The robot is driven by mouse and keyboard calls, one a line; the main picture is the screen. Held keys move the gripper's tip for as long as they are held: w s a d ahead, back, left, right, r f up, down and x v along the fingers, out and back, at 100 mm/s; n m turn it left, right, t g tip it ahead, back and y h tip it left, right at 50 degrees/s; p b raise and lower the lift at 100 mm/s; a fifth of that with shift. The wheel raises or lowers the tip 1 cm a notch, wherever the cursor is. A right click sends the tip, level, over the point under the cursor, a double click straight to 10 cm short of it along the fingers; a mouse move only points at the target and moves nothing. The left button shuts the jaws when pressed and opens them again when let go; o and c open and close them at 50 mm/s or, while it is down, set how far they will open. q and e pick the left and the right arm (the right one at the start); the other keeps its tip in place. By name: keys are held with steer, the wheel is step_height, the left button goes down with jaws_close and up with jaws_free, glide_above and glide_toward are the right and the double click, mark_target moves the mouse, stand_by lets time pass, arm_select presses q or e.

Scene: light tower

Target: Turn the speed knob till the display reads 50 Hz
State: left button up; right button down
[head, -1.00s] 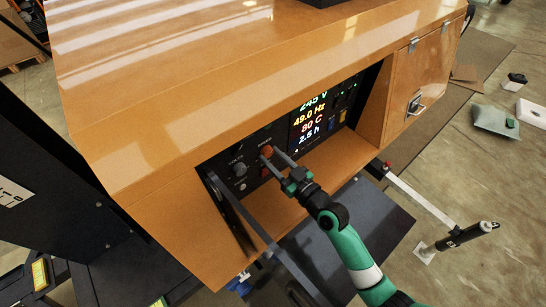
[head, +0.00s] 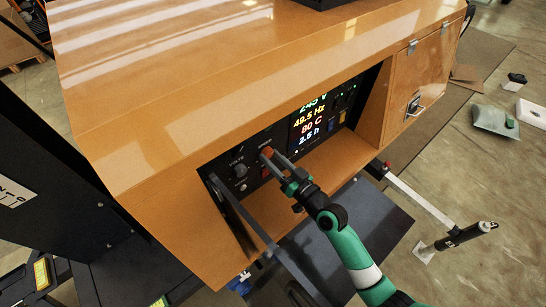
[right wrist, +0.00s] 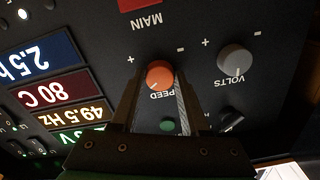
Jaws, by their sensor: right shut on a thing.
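The orange-red speed knob (head: 266,152) sits on the black control panel (head: 255,160) inside the orange housing. It also shows in the right wrist view (right wrist: 159,74), upside down, with the label SPEED partly hidden. My right gripper (head: 270,154) is shut on the knob, one finger on each side of it (right wrist: 158,90). The display (head: 309,119) reads 49.5 Hz, along with 245 V, 80 C and 2.5 h. The 49.5 Hz line also shows in the right wrist view (right wrist: 82,115). My left gripper is not in view.
A grey VOLTS knob (right wrist: 235,60) is beside the speed knob. A red MAIN part (right wrist: 138,4) sits close by on the panel. The open dark door (head: 355,225) hangs below the panel opening, under my right arm.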

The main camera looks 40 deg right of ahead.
steer(key=shift+r+m+p, duration=0.1)
steer(key=shift+m+p, duration=0.35)
steer(key=shift+m, duration=1.55)
steer(key=shift+c, duration=2)
jaws_free()
steer(key=shift+s, duration=0.1)
steer(key=s+a+b, duration=0.1)
steer(key=s, duration=1)
steer(key=shift+s+a, duration=0.2)
steer(key=shift+s, duration=0.05)
